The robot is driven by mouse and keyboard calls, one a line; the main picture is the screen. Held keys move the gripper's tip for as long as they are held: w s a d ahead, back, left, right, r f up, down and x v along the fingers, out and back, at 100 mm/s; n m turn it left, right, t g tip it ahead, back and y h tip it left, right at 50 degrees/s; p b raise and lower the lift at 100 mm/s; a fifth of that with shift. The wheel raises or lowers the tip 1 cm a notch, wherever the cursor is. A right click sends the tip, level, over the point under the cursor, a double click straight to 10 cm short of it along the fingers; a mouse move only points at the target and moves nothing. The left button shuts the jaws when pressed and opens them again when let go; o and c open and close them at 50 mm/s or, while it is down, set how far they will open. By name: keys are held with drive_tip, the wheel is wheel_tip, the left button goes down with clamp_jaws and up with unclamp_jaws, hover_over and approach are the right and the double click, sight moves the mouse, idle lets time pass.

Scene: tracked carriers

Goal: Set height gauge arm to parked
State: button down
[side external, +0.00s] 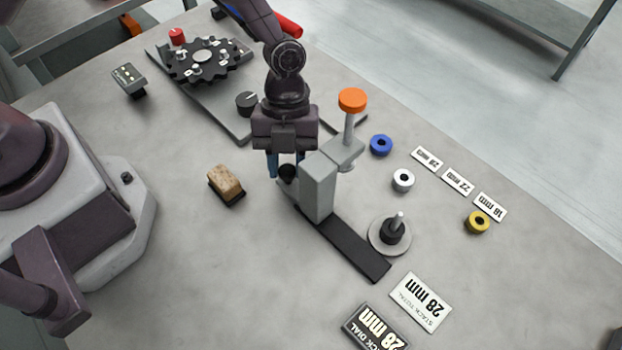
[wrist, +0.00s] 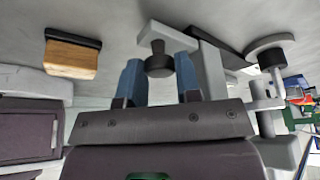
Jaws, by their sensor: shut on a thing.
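The height gauge has a light grey upright post (side external: 319,187) on a black base strip (side external: 352,248). Its grey arm (side external: 340,152) reaches out beside the post top and carries a stem with an orange knob (side external: 352,99). A dark round knob (side external: 287,173) sits on the post's near-left side; it also shows in the wrist view (wrist: 159,66) on a grey bracket. My gripper (side external: 286,164) points down at that knob, its blue fingers on either side of it and shut on it. My gripper partly hides the knob in the side view.
A disc with an upright peg (side external: 378,236) stands right of the base strip. Blue (side external: 381,145), white (side external: 403,180) and yellow (side external: 478,222) rings lie near label cards. A wooden-topped block (side external: 227,184) lies left. A black toothed wheel (side external: 205,60) stands at the back.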

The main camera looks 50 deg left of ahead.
drive_tip(key=shift+a, duration=0.35)
drive_tip(key=c, duration=0.8)
unclamp_jaws()
drive_tip(key=shift+d, duration=0.1)
drive_tip(key=shift+w+r, duration=0.1)
drive_tip(key=shift+r, duration=0.2)
drive_tip(key=v, duration=1.2)
drive_tip(key=shift+r, duration=0.2)
